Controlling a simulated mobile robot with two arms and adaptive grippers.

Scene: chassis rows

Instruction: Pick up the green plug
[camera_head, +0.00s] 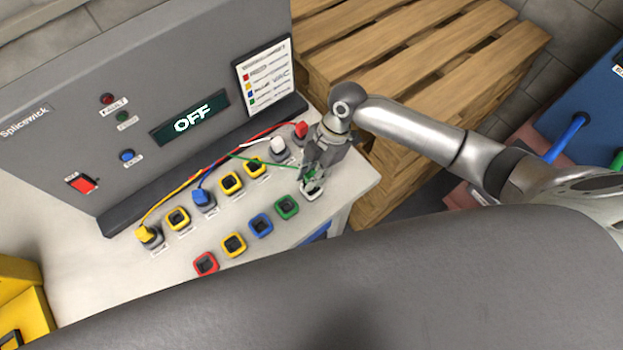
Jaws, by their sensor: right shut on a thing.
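My right gripper (312,178) comes in from the right and is shut on the green plug (309,174) at the right end of the front socket row. The plug is mostly hidden by the fingers; its green cable (265,162) runs left toward the panel. A white socket (313,191) is right under the fingertips; I cannot tell whether the plug is in it or above it. A green socket (286,207) is just left of it and looks empty. My left gripper is not in view.
Yellow (148,236), blue (203,199), white (279,148) and red (300,130) plugs stand in the back row. Empty red (205,264), yellow (233,244) and blue (260,225) sockets are in front. A grey panel (130,65) reads OFF. Wooden pallets (400,60) are behind.

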